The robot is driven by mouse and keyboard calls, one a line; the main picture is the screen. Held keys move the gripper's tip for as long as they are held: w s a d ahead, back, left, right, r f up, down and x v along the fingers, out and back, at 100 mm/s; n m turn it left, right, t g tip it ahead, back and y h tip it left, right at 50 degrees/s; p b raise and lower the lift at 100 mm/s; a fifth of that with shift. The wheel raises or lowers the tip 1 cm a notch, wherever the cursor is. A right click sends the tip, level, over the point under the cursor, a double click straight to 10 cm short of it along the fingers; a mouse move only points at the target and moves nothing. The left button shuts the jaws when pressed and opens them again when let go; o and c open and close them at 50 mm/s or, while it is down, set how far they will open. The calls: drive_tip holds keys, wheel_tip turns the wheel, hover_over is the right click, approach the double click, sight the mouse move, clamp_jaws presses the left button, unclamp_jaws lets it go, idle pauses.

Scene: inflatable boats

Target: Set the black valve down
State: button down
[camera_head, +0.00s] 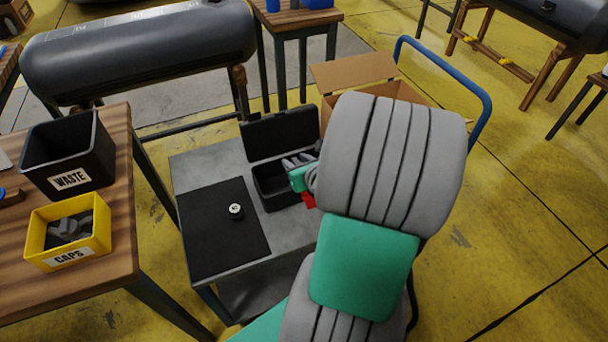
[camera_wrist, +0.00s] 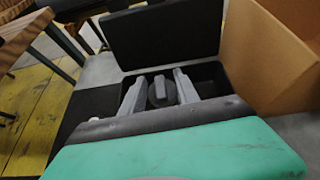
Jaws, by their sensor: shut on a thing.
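My gripper (camera_wrist: 159,90) is shut on the black valve (camera_wrist: 158,93), a dark round piece with a raised grip bar, seen between the two grey fingers in the wrist view. In the head view my gripper (camera_head: 298,161) is at the open black case (camera_head: 268,192), and my arm hides part of the case. The case's raised lid also shows in the wrist view (camera_wrist: 165,38). The valve is over or inside the case; whether it touches the bottom I cannot tell. The valve cannot be made out in the head view.
A black mat (camera_head: 208,236) on the grey cart (camera_head: 198,165) holds a small silver-and-black fitting (camera_head: 236,211). An open cardboard box (camera_head: 352,73) stands behind my arm. The wooden table at left holds a WASTE bin (camera_head: 68,155) and a yellow CAPS bin (camera_head: 97,243).

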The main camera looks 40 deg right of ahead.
drive_tip(key=w+d+f+b, duration=0.1)
drive_tip(key=f, duration=0.1)
drive_tip(key=w+d+f+b, duration=0.1)
drive_tip(key=d+f, duration=0.1)
drive_tip(key=w+d+f, duration=0.1)
drive_tip(key=f, duration=0.1)
drive_tip(key=shift+d+f+b, duration=0.2)
drive_tip(key=shift+d+b, duration=0.2)
wheel_tip(320, 180, down, 3)
drive_tip(key=shift+w+d+f+b, duration=0.1)
drive_tip(key=shift+b, duration=0.6)
drive_tip(key=c, duration=0.9)
unclamp_jaws()
